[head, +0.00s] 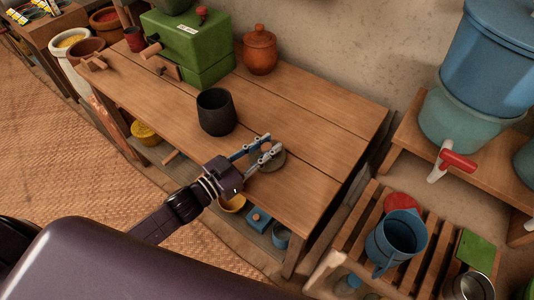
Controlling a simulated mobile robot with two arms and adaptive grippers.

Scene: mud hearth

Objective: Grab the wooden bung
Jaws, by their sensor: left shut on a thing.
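My left gripper (269,144) reaches over the front right part of the wooden table (310,122). Its two fingers are shut on a small brown piece, which looks like the wooden bung (266,147). The fingers hide much of it. A grey round disc (267,164) lies on the table under the fingertips; I cannot tell whether the bung touches it. My right gripper is not in view.
A black cup (216,112) stands just behind my left gripper. A green box (187,45) and a lidded clay jar (260,50) stand at the back. A slatted rack (353,227) with a blue mug (396,240) is to the right. The table's right end is clear.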

